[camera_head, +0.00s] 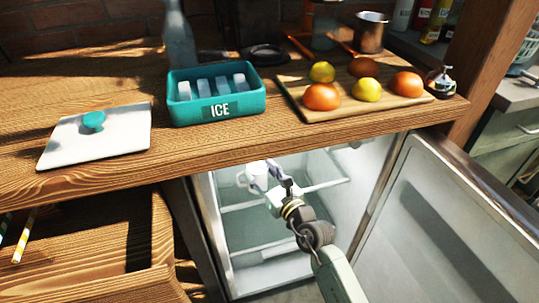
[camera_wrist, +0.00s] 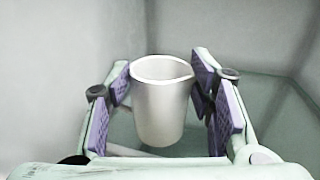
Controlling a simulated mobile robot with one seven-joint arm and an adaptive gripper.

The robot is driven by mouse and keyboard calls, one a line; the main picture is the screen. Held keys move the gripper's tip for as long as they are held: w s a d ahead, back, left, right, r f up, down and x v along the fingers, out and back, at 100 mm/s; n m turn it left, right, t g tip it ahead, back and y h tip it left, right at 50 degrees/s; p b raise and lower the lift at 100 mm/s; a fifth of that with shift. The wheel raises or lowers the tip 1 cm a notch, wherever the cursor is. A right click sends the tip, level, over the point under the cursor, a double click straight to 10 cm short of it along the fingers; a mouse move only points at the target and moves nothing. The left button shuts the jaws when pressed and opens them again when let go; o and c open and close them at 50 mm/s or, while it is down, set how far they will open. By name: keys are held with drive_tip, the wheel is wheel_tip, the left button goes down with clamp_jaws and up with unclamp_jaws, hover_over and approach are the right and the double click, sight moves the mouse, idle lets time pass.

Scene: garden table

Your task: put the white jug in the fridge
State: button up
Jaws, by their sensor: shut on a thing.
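The white jug (camera_wrist: 160,112) is upright between the two purple-padded fingers of my gripper (camera_wrist: 162,95) in the wrist view. In the head view the jug (camera_head: 257,175) shows small, partly hidden by my gripper (camera_head: 272,183). My gripper is shut on it, inside the open fridge (camera_head: 290,253) under the counter. Glass shelves show in the fridge, and a glass shelf (camera_wrist: 275,110) lies below the jug in the wrist view. I cannot tell whether the jug touches the shelf.
The fridge door (camera_head: 440,225) stands open at the right. An open drawer (camera_head: 90,245) is at lower left.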

drive_tip(key=shift+w+d+f+b, duration=0.4)
drive_tip(key=shift+w+f+b, duration=0.4)
drive_tip(key=shift+w, duration=1.6)
drive_tip(key=shift+w+d+f+b, duration=0.4)
drive_tip(key=shift+w+f+b, duration=0.4)
drive_tip(key=shift+w, duration=1.6)
drive_tip(key=shift+w+d+f+b, duration=0.4)
drive_tip(key=shift+w+f+b, duration=0.4)
drive_tip(key=shift+w, duration=1.6)
drive_tip(key=shift+f, duration=0.1)
drive_tip(key=o, duration=1.4)
drive_tip(key=shift+s+d, duration=0.1)
drive_tip(key=shift+s, duration=0.05)
drive_tip(key=b+v, duration=0.1)
drive_tip(key=v, duration=1)
drive_tip(key=shift+s+d, duration=0.1)
drive_tip(key=shift+s, duration=0.2)
